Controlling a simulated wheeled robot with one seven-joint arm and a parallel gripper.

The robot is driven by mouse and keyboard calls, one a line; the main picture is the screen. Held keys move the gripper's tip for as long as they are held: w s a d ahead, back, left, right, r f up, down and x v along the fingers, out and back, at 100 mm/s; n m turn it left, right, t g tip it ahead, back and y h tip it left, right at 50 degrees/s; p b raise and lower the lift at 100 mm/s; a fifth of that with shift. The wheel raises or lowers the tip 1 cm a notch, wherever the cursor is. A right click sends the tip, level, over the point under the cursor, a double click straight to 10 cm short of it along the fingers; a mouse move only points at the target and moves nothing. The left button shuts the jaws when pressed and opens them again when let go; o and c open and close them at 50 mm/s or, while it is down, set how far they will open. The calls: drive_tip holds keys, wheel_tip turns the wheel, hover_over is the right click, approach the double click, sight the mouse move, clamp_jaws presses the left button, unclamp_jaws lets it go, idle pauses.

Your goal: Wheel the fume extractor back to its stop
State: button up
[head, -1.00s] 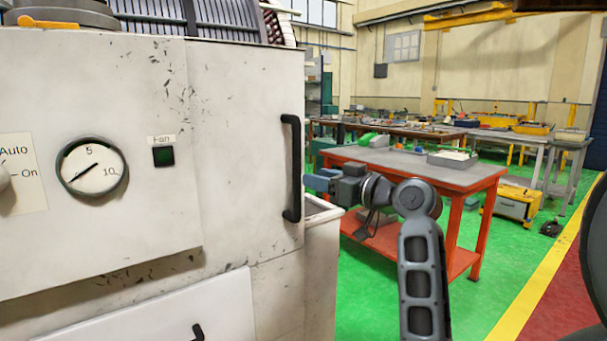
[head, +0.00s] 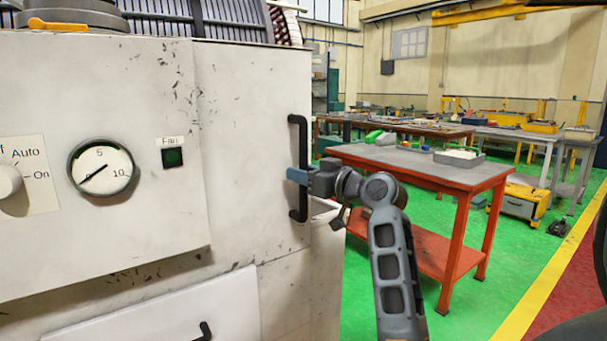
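The fume extractor (head: 245,170) is a large scuffed white cabinet filling the left of the head view. Its front carries a round dial gauge (head: 102,168), a small dark green square labelled Fan (head: 172,157), and an Auto/On knob (head: 8,181). A black vertical handle (head: 299,205) sits near its right edge. My gripper (head: 298,176) is at the handle's middle, coming from the right, with its blue fingertips overlapping the bar. Whether the fingers are closed around the bar cannot be made out. The extractor's wheels and its stop are not visible.
A red-framed workbench (head: 425,168) with a grey top stands right of my arm. A yellow wheeled box (head: 520,202) sits on the floor beyond it.

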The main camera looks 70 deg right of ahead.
clamp_jaws()
idle(0.3)
